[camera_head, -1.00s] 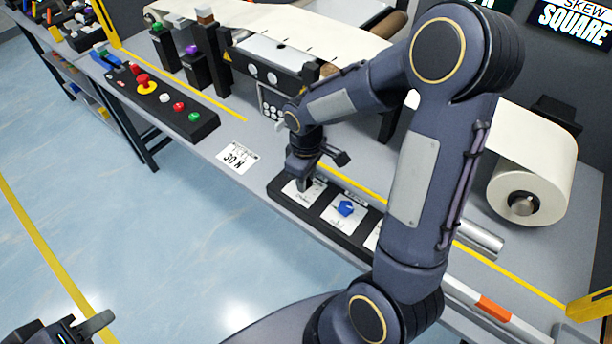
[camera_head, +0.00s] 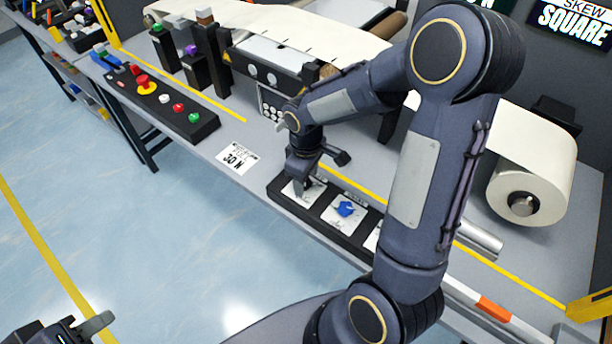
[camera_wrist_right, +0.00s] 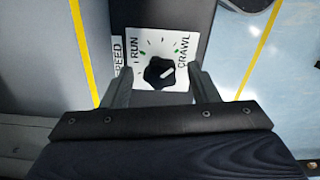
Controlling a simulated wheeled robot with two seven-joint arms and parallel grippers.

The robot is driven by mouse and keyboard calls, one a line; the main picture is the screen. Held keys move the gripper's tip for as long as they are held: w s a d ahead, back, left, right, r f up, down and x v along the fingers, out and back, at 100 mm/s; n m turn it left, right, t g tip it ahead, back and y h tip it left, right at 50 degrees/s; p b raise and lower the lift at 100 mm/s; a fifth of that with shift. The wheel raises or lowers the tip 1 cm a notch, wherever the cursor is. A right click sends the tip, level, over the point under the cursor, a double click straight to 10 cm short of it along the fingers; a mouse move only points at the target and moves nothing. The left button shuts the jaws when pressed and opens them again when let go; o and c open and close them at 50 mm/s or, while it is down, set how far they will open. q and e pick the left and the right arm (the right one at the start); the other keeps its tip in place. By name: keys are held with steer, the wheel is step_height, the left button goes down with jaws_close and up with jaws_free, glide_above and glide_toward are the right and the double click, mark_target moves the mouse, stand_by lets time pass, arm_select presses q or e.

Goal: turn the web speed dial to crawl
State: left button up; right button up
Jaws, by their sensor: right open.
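The web speed dial shows in the right wrist view as a black lobed knob (camera_wrist_right: 158,73) on a white plate (camera_wrist_right: 143,45) marked RUN and CRAWL, with SPEED partly visible beside it. A short white mark on the knob points toward the right, the CRAWL side. My right gripper (camera_wrist_right: 160,80) is open, with one finger on each side of the knob; I cannot tell whether they touch it. In the head view my right gripper (camera_head: 302,187) is over the leftmost white plate of the black panel and hides the knob. My left gripper (camera_head: 88,328) is partly in view at the bottom left, away from the bench.
A blue knob (camera_head: 346,209) sits on the adjacent plate. A red-button control box (camera_head: 165,103) and a 30 N card (camera_head: 237,157) lie to the left. A paper roll (camera_head: 530,185) stands at the right. My right arm covers part of the panel.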

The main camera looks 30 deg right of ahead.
step_height(320, 180, up, 7)
steer(key=shift+r, duration=0.4)
stand_by(0.4)
steer(key=s+a+r+m+t+y, duration=0.2)
steer(key=s+r+m, duration=0.1)
steer(key=s, duration=0.5)
steer(key=s+a+r+m+t+y, duration=0.1)
steer(key=s+a+r+m+t, duration=0.1)
steer(key=s+m, duration=0.3)
steer(key=s+r+t, duration=0.1)
steer(key=s, duration=0.2)
steer(key=shift+s+a+t+y, duration=0.3)
steer(key=shift+s+y, duration=0.05)
steer(key=shift+y, duration=0.05)
stand_by(0.7)
